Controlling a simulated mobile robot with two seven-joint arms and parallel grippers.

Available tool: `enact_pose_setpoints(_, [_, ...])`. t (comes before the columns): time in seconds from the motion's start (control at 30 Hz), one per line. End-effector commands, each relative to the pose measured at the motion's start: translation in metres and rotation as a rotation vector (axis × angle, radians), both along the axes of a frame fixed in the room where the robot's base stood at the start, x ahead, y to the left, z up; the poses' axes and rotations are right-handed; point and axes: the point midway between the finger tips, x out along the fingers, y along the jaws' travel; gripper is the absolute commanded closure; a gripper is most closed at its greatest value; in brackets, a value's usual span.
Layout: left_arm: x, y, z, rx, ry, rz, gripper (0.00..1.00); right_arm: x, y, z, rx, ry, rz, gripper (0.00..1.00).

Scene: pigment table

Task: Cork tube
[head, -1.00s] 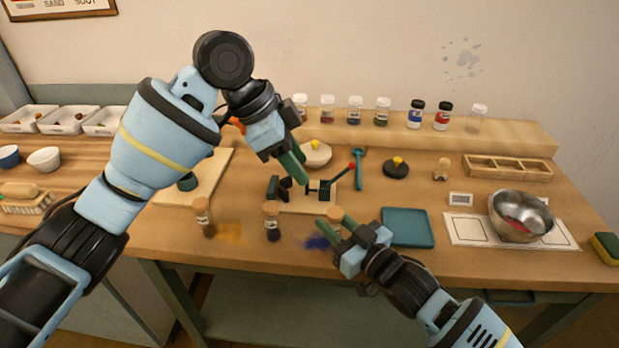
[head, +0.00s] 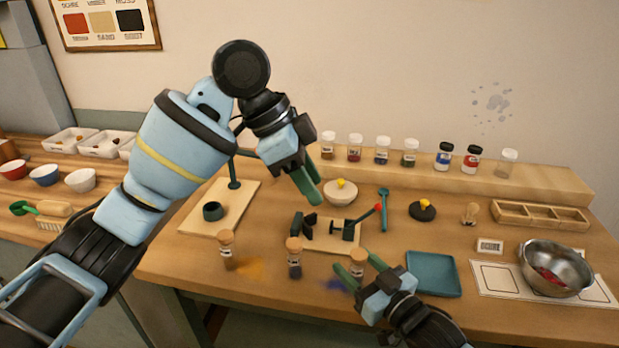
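Three small glass tubes with cork tops stand along the table's front: the left tube (head: 227,256), the middle tube (head: 295,262) with dark contents, and the right tube (head: 358,257). A clamp (head: 348,231) with dark jaws and a red-knobbed lever sits on a pale board behind them; nothing shows in its jaws. My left gripper (head: 318,190) is open and empty, raised above and behind the clamp. My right gripper (head: 359,270) is open at the right tube, which shows between its green fingers; whether they touch it is unclear.
Spilled ochre (head: 250,268) and blue powder (head: 333,284) lie by the tubes. A teal tray (head: 433,289) and a metal bowl (head: 573,283) stand to the right. A row of jars lines the back shelf (head: 540,184).

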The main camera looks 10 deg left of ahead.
Motion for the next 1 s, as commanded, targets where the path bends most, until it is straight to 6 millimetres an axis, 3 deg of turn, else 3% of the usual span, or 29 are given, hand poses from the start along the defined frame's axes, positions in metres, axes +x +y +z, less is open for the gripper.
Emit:
enact_pose_setpoints(0.27, [0.0,0.0,0.0,0.0,0.0,0.0,0.6,-0.004,-0.005,0.0,0.001,-0.001,0.0,0.46])
enact_pose_setpoints(0.7, [0.0,0.0,-0.001,0.0,0.001,0.0,0.6,-0.048,-0.049,-0.001,0.001,0.001,-0.001,0.46])
enact_pose_setpoints(1.0, [0.0,0.0,-0.002,0.0,0.002,0.0,0.6,-0.056,-0.055,0.0,0.001,-0.001,0.0,0.46])
